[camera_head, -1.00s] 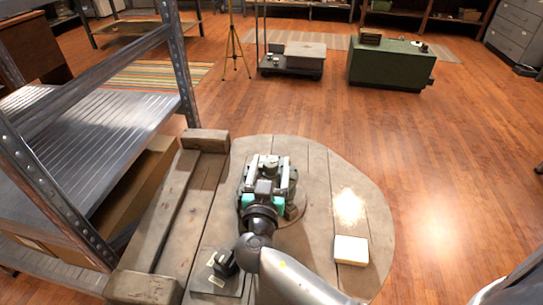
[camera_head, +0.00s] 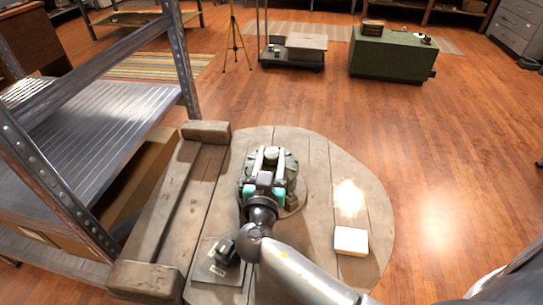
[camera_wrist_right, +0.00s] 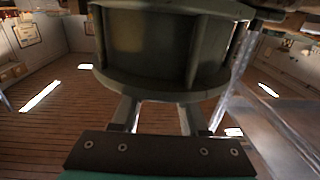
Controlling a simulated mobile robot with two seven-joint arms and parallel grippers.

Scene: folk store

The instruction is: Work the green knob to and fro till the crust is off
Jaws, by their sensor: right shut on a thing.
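A green ribbed knob (camera_head: 291,167) sits on the round plank table top (camera_head: 318,160), and its ribbed side fills the top of the right wrist view (camera_wrist_right: 165,50). My right gripper (camera_head: 269,155) reaches it from the near side and is shut on it, one finger on each side. The gripper body and fingers cover much of the knob in the head view. I cannot make out any crust for certain. My left gripper is not in view.
A white block (camera_head: 351,241) lies at the table's right. A small black item stands on a grey plate (camera_head: 213,268) at the near left. A heavy wooden beam (camera_head: 165,225) and a metal shelf (camera_head: 95,125) border the left.

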